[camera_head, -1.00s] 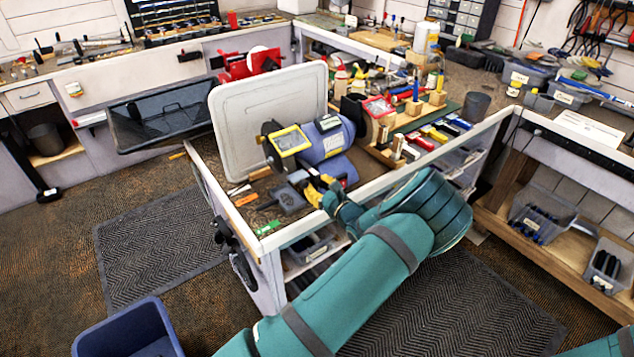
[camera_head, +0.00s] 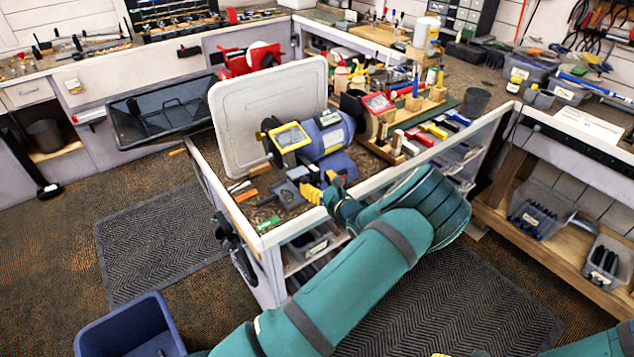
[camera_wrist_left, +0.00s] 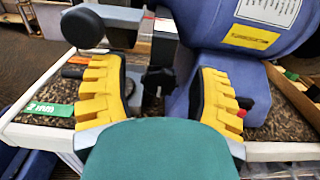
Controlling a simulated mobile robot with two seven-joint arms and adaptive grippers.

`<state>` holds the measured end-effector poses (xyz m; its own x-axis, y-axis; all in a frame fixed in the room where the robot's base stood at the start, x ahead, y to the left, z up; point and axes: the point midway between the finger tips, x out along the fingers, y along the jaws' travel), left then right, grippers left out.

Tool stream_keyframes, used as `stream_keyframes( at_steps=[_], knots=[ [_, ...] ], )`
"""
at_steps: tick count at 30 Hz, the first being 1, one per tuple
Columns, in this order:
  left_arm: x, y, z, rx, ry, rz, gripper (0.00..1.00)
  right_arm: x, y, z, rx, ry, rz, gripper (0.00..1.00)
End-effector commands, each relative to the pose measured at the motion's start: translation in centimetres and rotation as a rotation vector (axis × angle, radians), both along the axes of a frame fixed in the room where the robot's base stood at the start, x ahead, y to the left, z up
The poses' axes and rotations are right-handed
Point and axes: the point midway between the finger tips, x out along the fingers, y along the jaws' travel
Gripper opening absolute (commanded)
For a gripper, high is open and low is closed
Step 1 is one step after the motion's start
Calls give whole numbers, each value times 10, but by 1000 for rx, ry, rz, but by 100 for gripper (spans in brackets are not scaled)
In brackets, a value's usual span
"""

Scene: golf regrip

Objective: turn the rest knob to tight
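The blue bench grinder (camera_head: 328,135) stands on the near corner of the workbench, with a dark tool rest (camera_head: 287,194) at its front. In the left wrist view, a black lobed knob (camera_wrist_left: 157,80) sits between the two yellow fingers of my left gripper (camera_wrist_left: 155,92). The fingers are apart, with a visible gap to the knob on each side. In the head view my left gripper (camera_head: 323,188) is low beside the grinder, and the knob cannot be made out there. Only small yellow tips, seemingly of my right gripper (camera_head: 440,355), show at the bottom edge.
A white tray (camera_head: 235,100) stands upright behind the grinder. A green label (camera_wrist_left: 48,109) and small tools lie on the bench corner. A wooden rack (camera_head: 395,150) and a red-framed wheel guard (camera_head: 378,103) are to the right. A blue bin (camera_head: 130,325) stands on the floor.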

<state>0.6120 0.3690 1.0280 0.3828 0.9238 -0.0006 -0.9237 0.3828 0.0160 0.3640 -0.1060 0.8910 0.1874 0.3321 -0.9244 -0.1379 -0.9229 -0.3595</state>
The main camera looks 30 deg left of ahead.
Motion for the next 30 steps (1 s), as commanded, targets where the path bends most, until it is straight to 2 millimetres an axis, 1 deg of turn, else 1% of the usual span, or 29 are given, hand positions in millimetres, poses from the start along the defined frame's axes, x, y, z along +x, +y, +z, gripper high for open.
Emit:
stream_keyframes(
  at_steps=[4, 8, 11, 18, 21, 26, 30],
  knots=[
    [0, -2, 0, 0, -1, -1, 62, 0, 0, 0, 0, 0, 0, 47],
    [-4, -13, 0, 0, -1, -2, 62, 0, 0, 0, 0, 0, 0, 47],
    [-11, -30, 0, 0, -1, -3, 62, 0, 0, 0, 0, 0, 0, 47],
    [-30, -75, 1, 0, 0, -4, 62, 0, 0, 0, 0, 0, 0, 47],
    [-37, -91, 0, 0, 0, -3, 62, 0, 0, 0, 0, 0, 0, 47],
    [-44, -106, 0, 0, 1, -2, 62, 0, 0, 0, 0, 0, 0, 47],
    [-46, -111, 0, 0, 0, 0, 62, 0, 0, 0, 0, 0, 0, 47]
  ],
)
